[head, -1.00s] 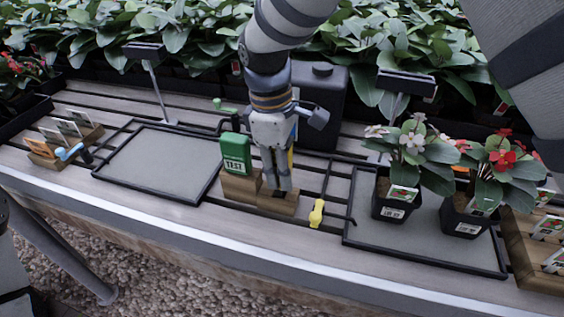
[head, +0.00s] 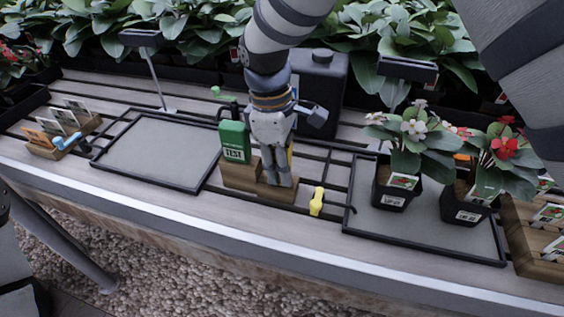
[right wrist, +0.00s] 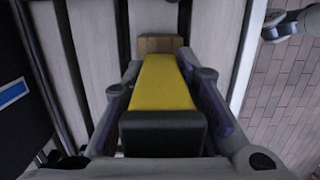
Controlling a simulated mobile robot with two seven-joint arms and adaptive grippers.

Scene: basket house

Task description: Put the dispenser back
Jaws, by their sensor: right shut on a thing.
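My right gripper (head: 278,183) points down over a wooden stand (head: 265,190) on the slatted bench. It is shut on a yellow dispenser with a dark end (right wrist: 165,85), which lies between the fingers in the right wrist view. In the head view only a yellow sliver (head: 290,157) of it shows behind the fingers. The wooden stand also shows at the dispenser's far end (right wrist: 160,43); I cannot tell if it is fully seated there. A green dispenser marked TEST (head: 235,142) stands just left of the gripper. My left gripper is out of view.
A grey tray (head: 160,157) with a black rim lies empty to the left. Another tray (head: 400,235) at the right bears two potted plants (head: 398,175). A small yellow valve (head: 317,201) sits between. A black canister (head: 318,88) stands behind the gripper.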

